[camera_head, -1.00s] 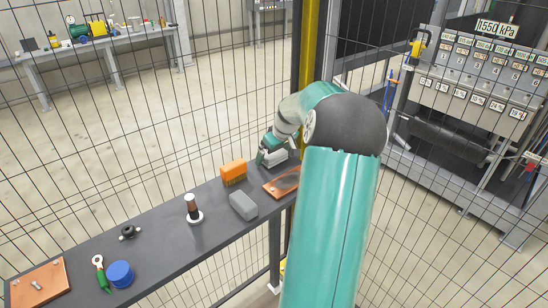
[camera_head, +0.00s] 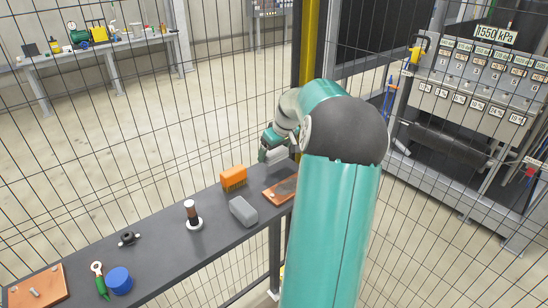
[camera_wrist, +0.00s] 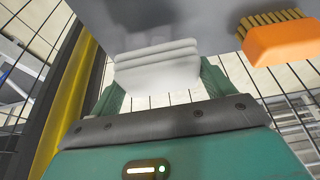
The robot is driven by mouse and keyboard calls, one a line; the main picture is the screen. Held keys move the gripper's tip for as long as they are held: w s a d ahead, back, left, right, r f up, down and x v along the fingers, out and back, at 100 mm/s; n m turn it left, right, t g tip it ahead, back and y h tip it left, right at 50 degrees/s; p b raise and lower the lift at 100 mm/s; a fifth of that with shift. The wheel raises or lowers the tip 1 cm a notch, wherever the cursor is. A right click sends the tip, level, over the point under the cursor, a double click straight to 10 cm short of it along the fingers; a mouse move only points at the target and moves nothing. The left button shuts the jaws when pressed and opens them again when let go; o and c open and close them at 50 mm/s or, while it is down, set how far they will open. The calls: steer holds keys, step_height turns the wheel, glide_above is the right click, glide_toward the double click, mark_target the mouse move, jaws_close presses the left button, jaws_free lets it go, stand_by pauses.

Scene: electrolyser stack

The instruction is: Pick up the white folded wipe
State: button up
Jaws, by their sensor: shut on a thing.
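The white folded wipe (camera_wrist: 157,68) shows in the wrist view as a stack of soft layers between the two fingers of my gripper (camera_wrist: 160,85). My gripper is shut on it. In the head view the wipe (camera_head: 278,154) is a small pale shape at my gripper (camera_head: 270,152), above the far right end of the dark bench (camera_head: 168,250). My arm hides part of that end of the bench. The gap between wipe and bench top is hard to judge.
An orange brush (camera_head: 233,178) stands near my gripper; it also shows in the wrist view (camera_wrist: 282,42). A copper-coloured plate (camera_head: 273,196) and a grey block (camera_head: 243,211) lie nearby. A spool-like item (camera_head: 192,214), a blue round item (camera_head: 119,280) and mesh fencing stand further left and behind.

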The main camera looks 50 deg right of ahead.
steer(key=s+a+r, duration=0.8)
steer(key=a+r, duration=0.1)
steer(key=a, duration=0.1)
steer(key=shift+s+a, duration=0.15)
steer(key=shift+s, duration=0.25)
steer(key=shift+r, duration=0.1)
